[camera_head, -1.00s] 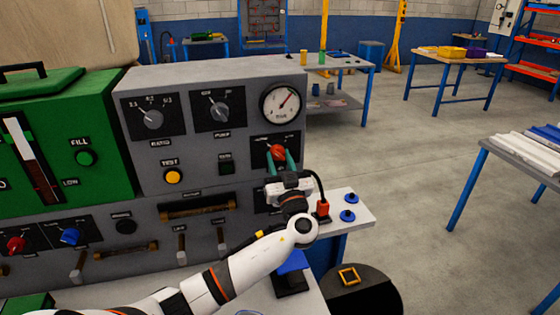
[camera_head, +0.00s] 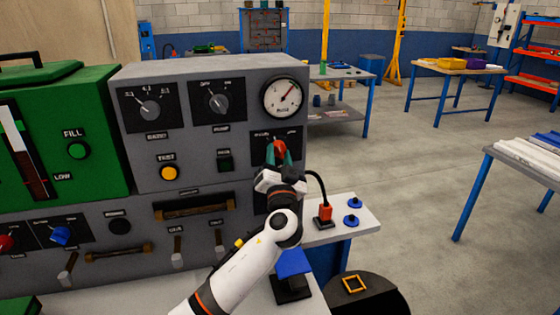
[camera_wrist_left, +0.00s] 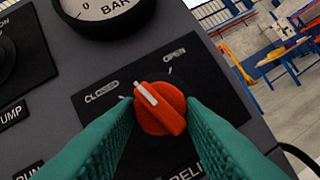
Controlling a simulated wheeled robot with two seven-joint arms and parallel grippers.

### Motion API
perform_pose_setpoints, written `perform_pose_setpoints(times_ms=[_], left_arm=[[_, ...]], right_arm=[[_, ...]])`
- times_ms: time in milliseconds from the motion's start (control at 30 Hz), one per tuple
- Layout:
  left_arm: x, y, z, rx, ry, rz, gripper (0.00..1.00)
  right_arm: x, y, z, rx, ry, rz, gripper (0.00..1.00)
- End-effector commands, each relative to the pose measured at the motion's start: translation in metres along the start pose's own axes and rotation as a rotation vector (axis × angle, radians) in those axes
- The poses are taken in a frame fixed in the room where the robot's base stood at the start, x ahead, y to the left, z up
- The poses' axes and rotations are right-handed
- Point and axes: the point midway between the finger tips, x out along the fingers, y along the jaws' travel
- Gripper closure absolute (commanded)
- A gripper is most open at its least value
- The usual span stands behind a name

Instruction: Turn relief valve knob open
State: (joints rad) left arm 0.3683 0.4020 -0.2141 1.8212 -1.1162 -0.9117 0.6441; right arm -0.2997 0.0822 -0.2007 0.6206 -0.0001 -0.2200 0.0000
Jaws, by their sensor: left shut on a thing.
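The relief valve knob (camera_wrist_left: 160,108) is red-orange with a white pointer mark, on a black plate with CLOSED at left and OPEN at right. In the left wrist view its white mark points up and to the left, between the two labels and nearer CLOSED. In the head view the knob (camera_head: 279,147) sits under the pressure gauge (camera_head: 283,97) on the grey panel (camera_head: 190,80). My left gripper (camera_head: 279,156) has its green fingers on either side of the knob, shut on it. The fingers (camera_wrist_left: 160,125) hide part of the plate's lower lettering. My right gripper is not in view.
A small table (camera_head: 345,215) right of the panel holds a red plug-like part (camera_head: 324,214) with a black cable and blue knobs (camera_head: 351,220). A black round stand with a yellow square frame (camera_head: 354,284) is below.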

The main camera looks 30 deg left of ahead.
Motion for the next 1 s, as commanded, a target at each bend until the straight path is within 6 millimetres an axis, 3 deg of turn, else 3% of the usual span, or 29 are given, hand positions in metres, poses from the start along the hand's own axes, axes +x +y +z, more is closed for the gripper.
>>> perform_pose_setpoints(times_ms=[1000], left_arm=[[0.004,0.012,0.008,0.84,0.005,-0.353,0.88]], right_arm=[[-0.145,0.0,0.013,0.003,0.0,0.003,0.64]])
